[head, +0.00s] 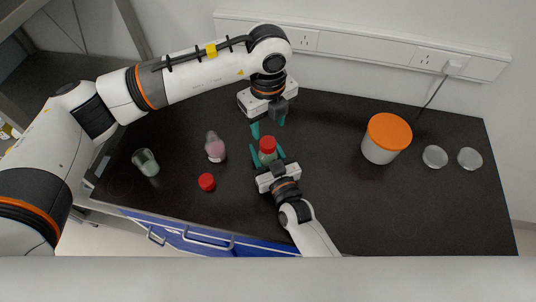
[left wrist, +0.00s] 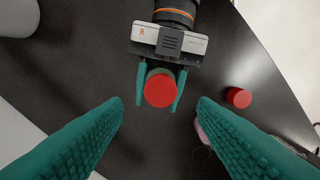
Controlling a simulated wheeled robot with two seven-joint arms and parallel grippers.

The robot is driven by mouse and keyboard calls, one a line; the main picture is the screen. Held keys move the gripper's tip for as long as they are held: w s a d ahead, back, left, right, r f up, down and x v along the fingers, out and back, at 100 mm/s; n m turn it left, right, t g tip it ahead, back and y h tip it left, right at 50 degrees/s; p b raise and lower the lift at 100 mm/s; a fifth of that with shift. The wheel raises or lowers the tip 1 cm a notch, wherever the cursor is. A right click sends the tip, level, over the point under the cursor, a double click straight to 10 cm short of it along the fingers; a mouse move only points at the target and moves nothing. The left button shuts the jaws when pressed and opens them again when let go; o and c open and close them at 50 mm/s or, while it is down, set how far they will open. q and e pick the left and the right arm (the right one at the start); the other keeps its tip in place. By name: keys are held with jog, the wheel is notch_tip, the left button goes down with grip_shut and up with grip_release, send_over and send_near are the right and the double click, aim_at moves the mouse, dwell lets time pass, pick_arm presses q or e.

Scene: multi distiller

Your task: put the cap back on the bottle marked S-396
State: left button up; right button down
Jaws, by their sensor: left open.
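A bottle with a red cap on top (head: 268,145) stands upright between the teal fingers of my right gripper (head: 270,157), which look closed on its sides. In the left wrist view its red top (left wrist: 160,90) faces the camera. My left gripper (head: 268,130) is open and empty, pointing down above this bottle; its spread fingers frame the red top in the left wrist view. Another red cap (head: 207,182) lies on the bench to the left; it also shows in the left wrist view (left wrist: 238,97). No S-396 marking is readable.
A pink bottle (head: 215,150) and a glass beaker with pale green contents (head: 148,166) stand at left. A white tub with an orange lid (head: 387,138) and two clear dishes (head: 434,156) are at right. The black bench (head: 400,210) is clear at front right.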

aim_at(268, 142)
pick_arm(q)
notch_tip(268, 142, down, 7)
jog(key=shift+f, duration=0.1)
dwell(0.3)
